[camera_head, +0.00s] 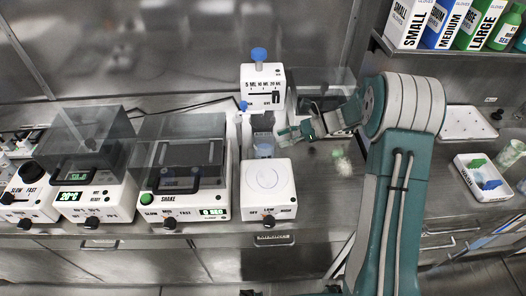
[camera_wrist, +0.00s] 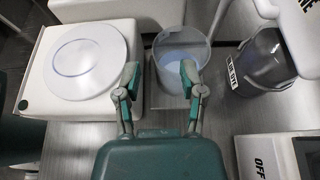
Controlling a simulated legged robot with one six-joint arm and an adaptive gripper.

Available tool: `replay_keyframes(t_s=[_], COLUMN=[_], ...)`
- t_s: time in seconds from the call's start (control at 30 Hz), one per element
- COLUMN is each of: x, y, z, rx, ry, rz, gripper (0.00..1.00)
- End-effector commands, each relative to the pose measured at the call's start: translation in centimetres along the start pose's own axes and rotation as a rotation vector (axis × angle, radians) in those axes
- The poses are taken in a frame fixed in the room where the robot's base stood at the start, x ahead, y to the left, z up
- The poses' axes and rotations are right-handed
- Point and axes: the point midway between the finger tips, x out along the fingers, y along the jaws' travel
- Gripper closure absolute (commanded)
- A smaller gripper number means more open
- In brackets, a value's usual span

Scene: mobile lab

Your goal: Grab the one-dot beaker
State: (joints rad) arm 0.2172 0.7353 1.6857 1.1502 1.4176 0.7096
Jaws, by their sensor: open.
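A clear beaker (camera_wrist: 172,45) with pale blue liquid stands on a small light plate in the wrist view. In the head view, the beaker (camera_head: 263,150) is just behind the white hot plate, below the dispenser. I cannot make out any dot mark on it. My gripper (camera_wrist: 161,76) is open and empty. Its fingers are at the near side of the beaker, and the right finger overlaps the beaker's lower right edge in the picture. I cannot tell whether they touch. In the head view my gripper (camera_head: 289,132) is right of the beaker.
The white hot plate (camera_head: 268,207) stands in front of the beaker, the shaker (camera_head: 184,200) to its left. The dispenser (camera_head: 263,88) rises behind. A dark labelled container (camera_wrist: 262,65) stands right of the beaker in the wrist view. A white tray (camera_head: 484,199) lies at far right.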

Motion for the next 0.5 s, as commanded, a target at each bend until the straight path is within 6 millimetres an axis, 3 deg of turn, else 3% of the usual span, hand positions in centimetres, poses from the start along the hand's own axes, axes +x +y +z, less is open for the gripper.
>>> replay_keyframes(t_s=[0.17, 0.5], x=[1.3, 5.8], y=[0.1, 0.4], z=[-0.4, -1.4], rx=[0.001, 0.002], ry=[0.000, 0.004], rz=[0.001, 0.002], gripper=[0.48, 0.48])
